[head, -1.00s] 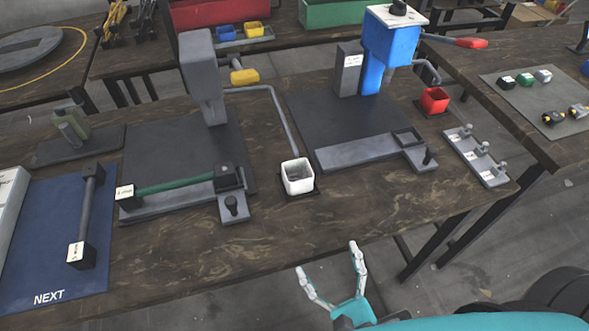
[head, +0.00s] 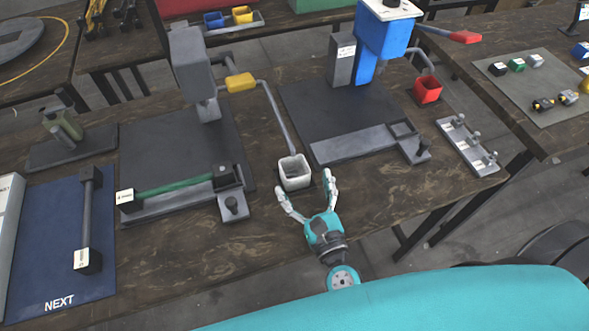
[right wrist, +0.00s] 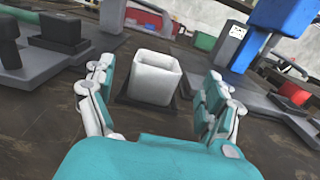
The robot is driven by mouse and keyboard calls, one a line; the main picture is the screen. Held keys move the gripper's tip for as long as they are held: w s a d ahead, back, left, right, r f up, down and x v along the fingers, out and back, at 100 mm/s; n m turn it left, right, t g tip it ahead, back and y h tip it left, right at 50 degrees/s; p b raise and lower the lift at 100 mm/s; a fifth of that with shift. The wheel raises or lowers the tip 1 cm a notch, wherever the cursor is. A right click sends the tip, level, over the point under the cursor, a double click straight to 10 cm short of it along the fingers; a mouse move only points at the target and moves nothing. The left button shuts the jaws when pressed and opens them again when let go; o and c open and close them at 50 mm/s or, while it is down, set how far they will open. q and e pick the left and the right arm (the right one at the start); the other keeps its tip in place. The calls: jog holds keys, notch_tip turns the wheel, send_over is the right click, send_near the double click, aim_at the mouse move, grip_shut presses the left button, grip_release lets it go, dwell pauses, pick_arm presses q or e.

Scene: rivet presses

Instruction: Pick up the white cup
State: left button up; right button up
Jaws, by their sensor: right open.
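The white cup (head: 295,174) is a small square open-topped cup standing upright on a dark square pad near the table's front edge, between the two presses. It also shows in the right wrist view (right wrist: 154,80), just beyond my fingers. My right gripper (head: 307,190) is open and empty, on the near side of the cup. Its two fingers (right wrist: 158,100) point toward the cup, one on each side of its line, and the cup appears apart from both. My left gripper is not in view.
A grey press (head: 192,65) with a yellow-handled lever stands left of the cup, and a blue press (head: 380,45) stands to the right. A red cup (head: 427,90) sits beyond. A grey block with a black knob (head: 233,207) is close to the cup's left.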

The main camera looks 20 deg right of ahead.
aim_at(299, 179)
jog(key=w, duration=0.1)
jog(key=w+p, duration=0.1)
jog(key=w, duration=0.1)
jog(key=w+p, duration=0.1)
jog(key=w, duration=0.1)
jog(key=shift+w+a+f, duration=0.1)
jog(key=shift+w+a, duration=0.15)
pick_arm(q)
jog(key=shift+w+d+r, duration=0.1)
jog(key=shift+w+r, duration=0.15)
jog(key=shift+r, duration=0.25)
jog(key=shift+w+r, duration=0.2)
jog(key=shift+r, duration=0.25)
pick_arm(e)
jog(key=c, duration=1.1)
